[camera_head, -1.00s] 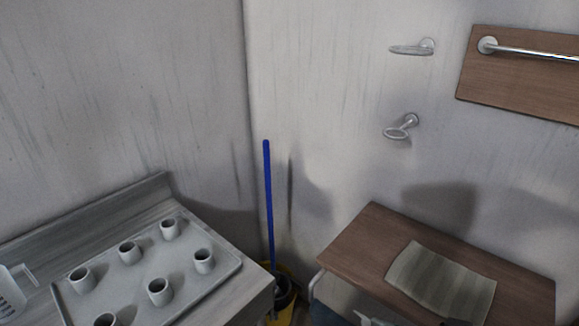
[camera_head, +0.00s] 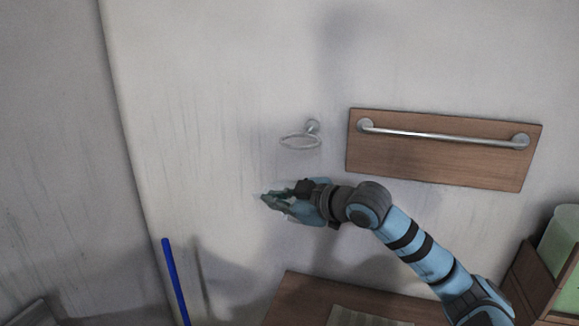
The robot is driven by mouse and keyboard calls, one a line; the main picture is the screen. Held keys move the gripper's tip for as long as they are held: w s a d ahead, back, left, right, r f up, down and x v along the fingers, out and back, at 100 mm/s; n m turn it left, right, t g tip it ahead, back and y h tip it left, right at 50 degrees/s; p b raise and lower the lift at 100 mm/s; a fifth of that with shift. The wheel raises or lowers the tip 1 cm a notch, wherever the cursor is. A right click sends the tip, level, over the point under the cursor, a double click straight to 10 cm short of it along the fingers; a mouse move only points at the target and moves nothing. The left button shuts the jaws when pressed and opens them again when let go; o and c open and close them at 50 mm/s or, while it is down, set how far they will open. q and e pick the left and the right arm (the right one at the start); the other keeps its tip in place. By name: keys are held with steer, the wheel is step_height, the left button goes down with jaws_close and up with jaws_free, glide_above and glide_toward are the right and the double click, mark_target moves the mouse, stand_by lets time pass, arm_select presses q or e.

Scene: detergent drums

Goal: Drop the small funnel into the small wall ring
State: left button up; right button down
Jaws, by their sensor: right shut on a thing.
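My right gripper (camera_head: 272,201) reaches in from the right, in front of the wall, with its fingers pointing left. It is shut on the small funnel, of which the fingers leave little or nothing clear to see. The lower, smaller wall ring is hidden or merges with the gripper, which covers about that spot. I cannot tell whether the funnel touches the ring. The upper, larger wall ring (camera_head: 300,141) is empty and in plain sight just above the gripper. My left gripper is not in view.
A wooden board (camera_head: 434,170) with a metal rail (camera_head: 445,135) is on the wall, above my right arm. A brown table (camera_head: 300,292) with a grey mat (camera_head: 360,317) is below. A blue pole (camera_head: 175,280) stands at lower left. A green container (camera_head: 560,240) is at far right.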

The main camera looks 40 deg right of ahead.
mark_target(279, 185)
steer(key=shift+m+h, duration=0.3)
steer(key=shift+h, duration=0.6)
steer(key=d+r, duration=0.1)
steer(key=r, duration=0.1)
steer(key=w+d+r, duration=0.1)
steer(key=d+r, duration=0.1)
steer(key=shift+d+r+p, duration=0.3)
steer(key=shift+r, duration=0.05)
steer(key=shift+s+d, duration=0.1)
steer(key=shift+d, duration=0.15)
steer(key=shift+s+f+b, duration=0.15)
steer(key=shift+f+b, duration=0.35)
steer(key=shift+b, duration=0.3)
step_height(279, 185, down, 6)
steer(key=b, duration=0.5)
steer(key=shift+f+b, duration=0.15)
steer(key=shift+b, duration=0.2)
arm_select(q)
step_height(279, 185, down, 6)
arm_select(e)
steer(key=shift+f, duration=0.4)
steer(key=c, duration=1.7)
jaws_free()
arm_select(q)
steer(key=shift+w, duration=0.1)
